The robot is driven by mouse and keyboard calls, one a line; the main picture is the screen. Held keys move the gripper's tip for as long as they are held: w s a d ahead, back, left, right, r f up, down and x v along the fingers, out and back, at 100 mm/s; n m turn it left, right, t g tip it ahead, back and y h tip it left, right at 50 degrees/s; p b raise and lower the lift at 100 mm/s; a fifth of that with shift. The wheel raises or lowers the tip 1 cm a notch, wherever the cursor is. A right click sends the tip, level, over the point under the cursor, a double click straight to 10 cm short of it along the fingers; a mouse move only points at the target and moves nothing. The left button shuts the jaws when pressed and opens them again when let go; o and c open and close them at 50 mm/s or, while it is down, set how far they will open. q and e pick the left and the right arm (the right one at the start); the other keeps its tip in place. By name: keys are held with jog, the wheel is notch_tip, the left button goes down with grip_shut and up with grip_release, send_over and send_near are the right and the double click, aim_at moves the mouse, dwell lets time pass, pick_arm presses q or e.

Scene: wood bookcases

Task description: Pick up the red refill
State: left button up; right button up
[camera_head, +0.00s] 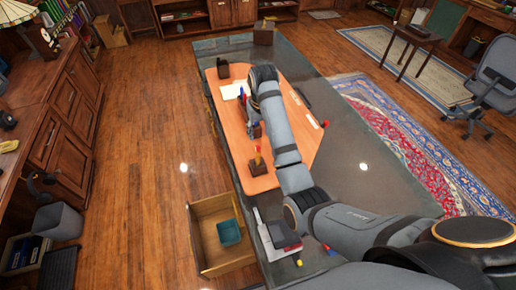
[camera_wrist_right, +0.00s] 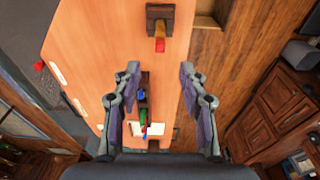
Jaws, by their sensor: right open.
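A dark holder with slim blue, green and red items stands on the orange desk mat; in the right wrist view the thin red one, which looks like the red refill (camera_wrist_right: 144,131), lies at the near end, by a white paper. In the head view a bit of red (camera_head: 242,92) shows beside my wrist. My right gripper (camera_wrist_right: 159,72) is open and empty, its fingers on either side of the holder as seen from above. I cannot tell its height over the mat. My left gripper is not in view.
A wooden block (camera_head: 260,164) with a yellow and red item stands on the mat. A small red object (camera_head: 326,123) lies to the right. A drawer with a teal box (camera_head: 229,233) is open below. The mat's right half is mostly clear.

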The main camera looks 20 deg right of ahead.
aim_at(258, 146)
jog(key=f, duration=0.2)
jog(key=w+f+p, duration=0.1)
jog(key=shift+a+f, duration=0.2)
jog(key=shift+f, duration=0.2)
jog(key=shift+d+f+p, duration=0.1)
jog(key=shift+f+p, duration=0.75)
jog(key=shift+p, duration=0.2)
notch_tip(258, 146, down, 3)
jog(key=shift+w+r+p, duration=0.1)
jog(key=shift+r+p, duration=0.05)
jog(key=shift+p, duration=0.2)
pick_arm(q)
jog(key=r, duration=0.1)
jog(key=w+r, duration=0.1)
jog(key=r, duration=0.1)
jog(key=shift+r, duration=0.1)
pick_arm(e)
jog(key=shift+w+f, duration=0.15)
jog(key=shift+f, duration=0.35)
jog(key=c, duration=0.9)
